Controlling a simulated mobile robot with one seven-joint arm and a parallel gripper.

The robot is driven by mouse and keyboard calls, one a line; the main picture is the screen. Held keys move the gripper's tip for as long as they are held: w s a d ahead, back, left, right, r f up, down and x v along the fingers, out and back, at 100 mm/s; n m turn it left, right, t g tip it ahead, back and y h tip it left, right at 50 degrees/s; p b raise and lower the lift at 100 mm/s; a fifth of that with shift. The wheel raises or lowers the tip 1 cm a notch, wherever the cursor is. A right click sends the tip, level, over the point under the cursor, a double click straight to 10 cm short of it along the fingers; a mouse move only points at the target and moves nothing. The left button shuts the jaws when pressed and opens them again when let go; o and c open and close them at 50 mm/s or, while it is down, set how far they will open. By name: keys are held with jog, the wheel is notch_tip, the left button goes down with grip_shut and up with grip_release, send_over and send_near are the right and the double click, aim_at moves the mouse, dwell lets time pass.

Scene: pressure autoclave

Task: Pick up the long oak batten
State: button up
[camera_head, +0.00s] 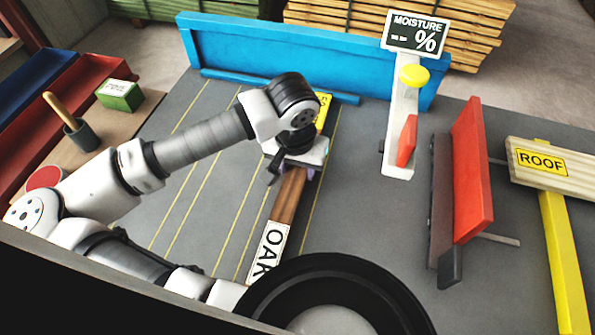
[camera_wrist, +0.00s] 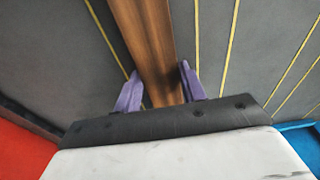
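The long oak batten (camera_head: 288,197) is a brown strip of wood lying on the grey table between yellow lines. A white label reading OAK (camera_head: 269,254) is at its near end. My gripper (camera_head: 292,175) is over the batten beyond that label and hides part of it. In the wrist view the batten (camera_wrist: 148,40) runs between the two purple fingers of my gripper (camera_wrist: 160,85). One finger is on each side, with a narrow gap visible at the left one. The fingers look open. Whether their tips reach below the batten's top is unclear.
A blue fence (camera_head: 290,60) stands along the table's back. Right of the batten are a MOISTURE sign (camera_head: 415,35) on a pale post, a red upright panel (camera_head: 470,170) and a ROOF board (camera_head: 545,165). A partly hidden yellow label (camera_head: 323,110) shows behind my gripper.

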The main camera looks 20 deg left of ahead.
jog(key=c, duration=0.5)
jog(key=shift+c, duration=0.2)
notch_tip(320, 180, up, 10)
jog(key=b, duration=0.1)
